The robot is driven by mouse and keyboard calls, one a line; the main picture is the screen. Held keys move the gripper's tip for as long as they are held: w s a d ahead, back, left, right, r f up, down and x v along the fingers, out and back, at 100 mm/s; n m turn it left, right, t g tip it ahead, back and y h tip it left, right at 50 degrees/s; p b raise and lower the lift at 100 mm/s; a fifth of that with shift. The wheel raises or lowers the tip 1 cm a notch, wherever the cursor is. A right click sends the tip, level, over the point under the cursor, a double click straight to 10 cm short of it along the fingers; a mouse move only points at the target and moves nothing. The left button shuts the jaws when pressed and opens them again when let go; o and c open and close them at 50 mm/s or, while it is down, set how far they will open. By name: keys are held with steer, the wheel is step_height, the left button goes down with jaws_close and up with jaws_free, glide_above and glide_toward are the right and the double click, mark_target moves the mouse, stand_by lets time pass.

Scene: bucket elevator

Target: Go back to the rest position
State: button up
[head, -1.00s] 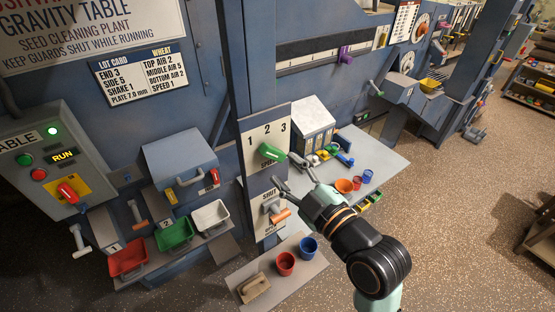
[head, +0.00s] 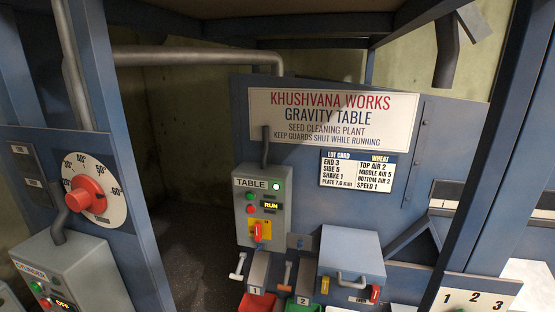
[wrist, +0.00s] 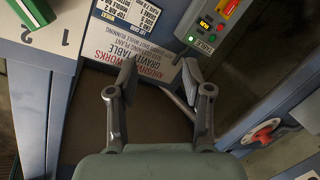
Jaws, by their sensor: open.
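My gripper (wrist: 160,85) shows in the wrist view with its two fingers spread apart and nothing between them. It is open and empty. Behind the fingers in that view are the gravity table's sign (wrist: 128,50) and its control box (wrist: 212,22), both turned in the picture. My arm and gripper do not show in the head view.
In the head view the gravity table's control box (head: 263,222) has a green lamp lit and reads RUN. A red dial (head: 88,195) and a cylinder box (head: 68,275) reading OFF stand at the left. Blue posts (head: 130,150) frame a dark recess.

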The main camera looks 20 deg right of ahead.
steer(key=w+a+m+g+y+p, duration=0.1)
steer(key=w+a+y+p, duration=0.1)
steer(key=a, duration=1.1)
steer(key=w+a+m+g+y+p, duration=0.1)
steer(key=w+a+y+p, duration=0.1)
steer(key=a, duration=1.1)
steer(key=shift+a+y+p, duration=0.4)
steer(key=shift+y+p, duration=0.5)
steer(key=shift+y, duration=0.3)
steer(key=shift+w+r, duration=0.1)
steer(key=shift+w, duration=0.05)
